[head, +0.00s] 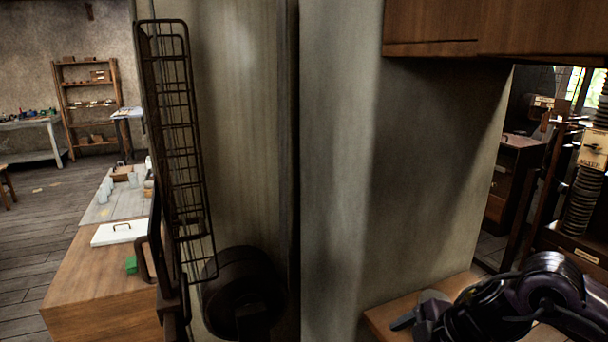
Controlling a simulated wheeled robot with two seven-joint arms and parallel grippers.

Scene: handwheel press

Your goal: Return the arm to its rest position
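My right arm comes in at the lower right, dark and glossy, bent over a wooden surface (385,318). Its far end, which looks like my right gripper (424,314), is over or beside that surface, close to the grey wall. The fingers are small and partly hidden by the arm, so I cannot tell whether they are open or shut. No held object shows. My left arm and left gripper are out of view. A thick threaded screw column (582,200), with a pale labelled plate (594,150), stands at the far right edge, partly cut off.
A grey wall (340,150) fills the middle. A tall dark wire rack (175,120) and a dark round part (243,295) stand before it. A wooden cabinet (430,28) hangs upper right. A wooden bench (85,285) and open floor (30,240) lie left.

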